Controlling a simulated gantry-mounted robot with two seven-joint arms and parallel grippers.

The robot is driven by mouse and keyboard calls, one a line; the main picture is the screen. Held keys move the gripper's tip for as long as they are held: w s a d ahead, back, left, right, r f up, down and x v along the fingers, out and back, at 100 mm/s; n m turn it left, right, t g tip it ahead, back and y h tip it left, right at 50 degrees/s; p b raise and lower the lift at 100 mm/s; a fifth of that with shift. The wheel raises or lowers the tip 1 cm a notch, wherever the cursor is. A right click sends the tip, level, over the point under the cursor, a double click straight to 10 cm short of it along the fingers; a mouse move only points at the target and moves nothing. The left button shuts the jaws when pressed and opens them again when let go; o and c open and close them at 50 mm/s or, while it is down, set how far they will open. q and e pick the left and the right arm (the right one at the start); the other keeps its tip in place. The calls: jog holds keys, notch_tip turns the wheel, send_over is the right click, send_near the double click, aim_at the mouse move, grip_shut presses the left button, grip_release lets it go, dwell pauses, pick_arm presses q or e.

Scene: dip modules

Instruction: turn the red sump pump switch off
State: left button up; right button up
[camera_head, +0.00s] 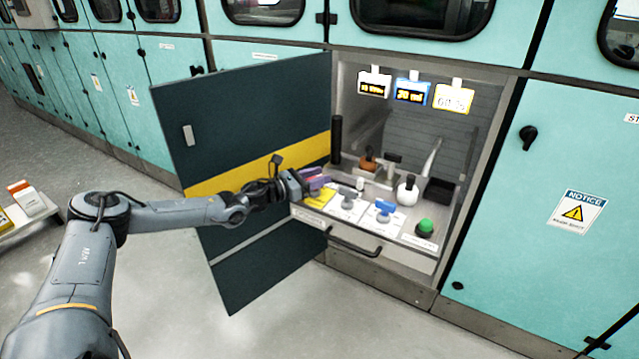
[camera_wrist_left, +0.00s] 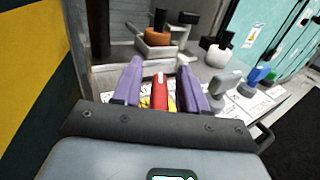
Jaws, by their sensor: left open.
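The red switch (camera_wrist_left: 159,95) shows in the left wrist view as an upright red lever with a pale tip, between the two purple fingers of my left gripper (camera_wrist_left: 161,76). The fingers are open, one on each side of the lever, with a visible gap on both sides. In the head view my left gripper (camera_head: 315,180) is at the left end of the control shelf and largely hides the red switch there. My right gripper is not in view.
An orange-based knob (camera_wrist_left: 157,36) stands behind. The open cabinet door (camera_head: 235,130) is at left; a handle (camera_head: 355,243) runs below.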

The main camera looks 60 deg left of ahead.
pick_arm(q)
jog(key=shift+w, duration=0.4)
jog(key=shift+c, duration=0.3)
grip_shut()
jog(key=shift+f+m+h+b, duration=0.2)
jog(key=shift+m+h+b, duration=0.2)
jog(key=shift+h+b, duration=0.4)
jog(key=m+h+b, duration=0.1)
jog(key=m+g+h+b, duration=0.1)
jog(key=h+b, duration=0.1)
jog(key=shift+d+b, duration=0.2)
jog(key=shift+b, duration=0.1)
jog(key=shift+s+d+r+m+g+h, duration=0.1)
jog(key=shift+m+g+h, duration=0.25)
jog(key=shift+h, duration=0.3)
jog(key=shift+d+r+m+g+h, duration=0.1)
jog(key=shift+m+g+h, duration=0.05)
jog(key=shift+m+h, duration=0.4)
jog(key=shift+o, duration=0.3)
grip_release()
